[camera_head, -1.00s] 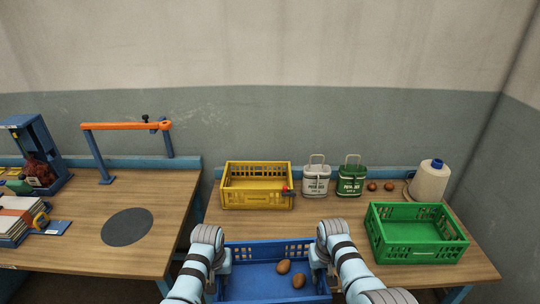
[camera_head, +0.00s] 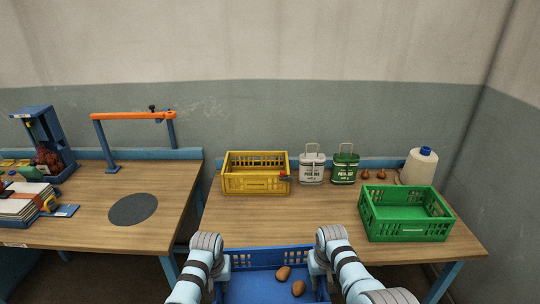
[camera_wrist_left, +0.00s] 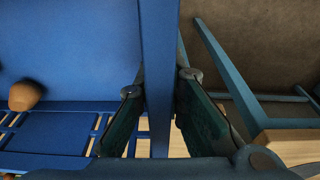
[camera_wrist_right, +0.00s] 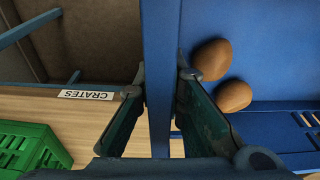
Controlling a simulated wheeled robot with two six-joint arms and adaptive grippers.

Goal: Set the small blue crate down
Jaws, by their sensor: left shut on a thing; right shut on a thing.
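The blue crate (camera_head: 262,258) is in the lower middle of the head view, held between my two arms at the near edge of the right table. Two brown potato-like things (camera_head: 284,273) lie inside it. My left gripper (camera_wrist_left: 157,95) is shut on one side wall of the crate, which runs between its fingers in the left wrist view. My right gripper (camera_wrist_right: 160,90) is shut on the opposite wall in the right wrist view. The crate's near side is cut off by the picture's edge. I cannot see its underside.
The right table (camera_head: 310,222) has bare wood in its middle. A yellow crate (camera_head: 256,183), white tin (camera_head: 312,170), green tin (camera_head: 344,169), cone of thread (camera_head: 419,167) and green crate (camera_head: 408,229) stand on it. A gap separates it from the left table (camera_head: 80,222).

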